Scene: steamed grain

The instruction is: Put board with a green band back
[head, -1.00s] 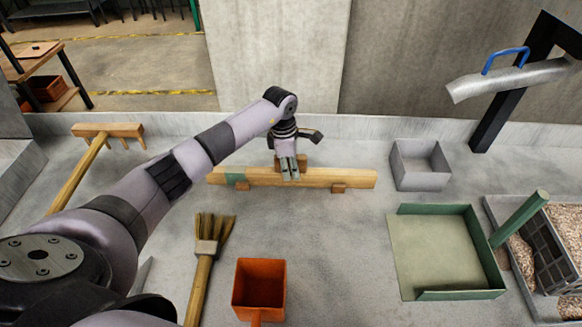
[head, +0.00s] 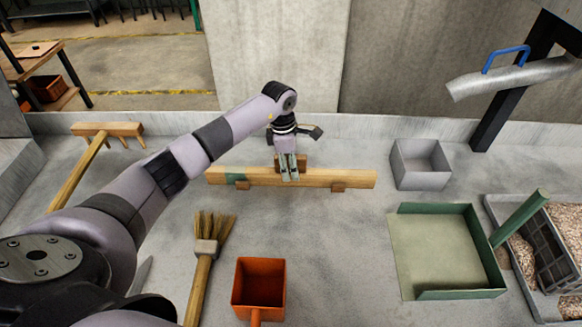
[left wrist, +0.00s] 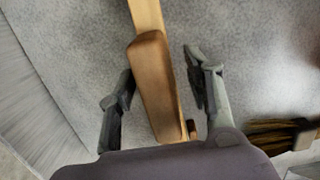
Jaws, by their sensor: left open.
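The wooden board with a green band (head: 330,178) stands long and low on small brown blocks on the grey surface. Its green band (head: 238,179) is near its left end. A brown block-like handle (left wrist: 153,85) sits at the board's middle and also shows behind the fingers in the head view. My left gripper (head: 289,178) is at the board's middle, fingers pointing down. In the left wrist view its open fingers (left wrist: 160,85) lie on either side of the handle, with gaps to it. My right gripper is not in view.
A broom (head: 206,250) and an orange scoop (head: 259,290) lie in front of the board. A grey box (head: 420,165) and a green tray (head: 447,295) are to the right. A wooden rake (head: 108,130) lies at the left. A low wall runs behind.

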